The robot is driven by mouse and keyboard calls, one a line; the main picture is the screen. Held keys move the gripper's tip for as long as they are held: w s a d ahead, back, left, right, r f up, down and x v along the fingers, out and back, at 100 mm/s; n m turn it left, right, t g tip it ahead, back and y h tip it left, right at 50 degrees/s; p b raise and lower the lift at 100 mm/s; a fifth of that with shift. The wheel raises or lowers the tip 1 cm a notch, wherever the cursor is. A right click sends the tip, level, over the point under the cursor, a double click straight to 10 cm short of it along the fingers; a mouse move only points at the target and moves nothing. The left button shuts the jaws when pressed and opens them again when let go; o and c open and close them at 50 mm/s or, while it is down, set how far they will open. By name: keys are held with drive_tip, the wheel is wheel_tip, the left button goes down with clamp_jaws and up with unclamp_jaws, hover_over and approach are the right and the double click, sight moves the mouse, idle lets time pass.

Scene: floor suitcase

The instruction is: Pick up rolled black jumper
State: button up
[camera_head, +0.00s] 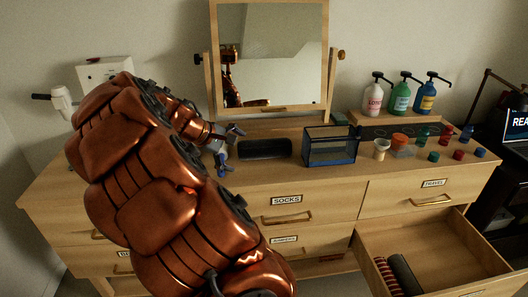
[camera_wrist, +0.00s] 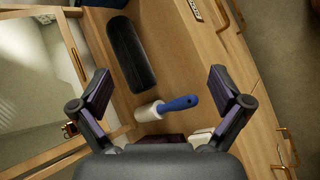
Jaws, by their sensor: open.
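A dark, near-black roll (camera_head: 404,275), which looks like the rolled black jumper, lies in the open drawer (camera_head: 455,240) at the lower right of the head view. A red-brown striped roll (camera_head: 386,276) lies beside it on the left. My gripper (camera_head: 229,148) is open and empty above the dresser top at the left, far from the drawer. In the wrist view my gripper (camera_wrist: 158,88) has its two fingers spread wide, with a blue-handled lint roller (camera_wrist: 178,104) below between them. The rolled jumper is not in the wrist view.
A mirror (camera_head: 272,60) rises behind. Three pump bottles (camera_head: 400,95) stand on a riser at the back right. The open drawer has free room right of the rolls.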

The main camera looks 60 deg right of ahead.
sight(256, 146)
drive_tip(key=w+d+f+n, duration=0.1)
drive_tip(key=w+d+f, duration=0.1)
drive_tip(key=d, duration=0.2)
drive_tip(key=w+d+f+n+h, duration=0.1)
drive_tip(key=w+d+f, duration=0.1)
drive_tip(key=d, duration=0.3)
drive_tip(key=w+d+f+n+h+b, duration=0.1)
drive_tip(key=w+d+f+n, duration=0.1)
drive_tip(key=d, duration=0.3)
drive_tip(key=shift+f, duration=0.6)
drive_tip(key=shift+p+x, duration=1)
drive_tip(key=shift+x, duration=3.15)
drive_tip(key=shift+w, duration=0.2)
drive_tip(key=c, duration=1.3)
drive_tip(key=shift+r, duration=0.1)
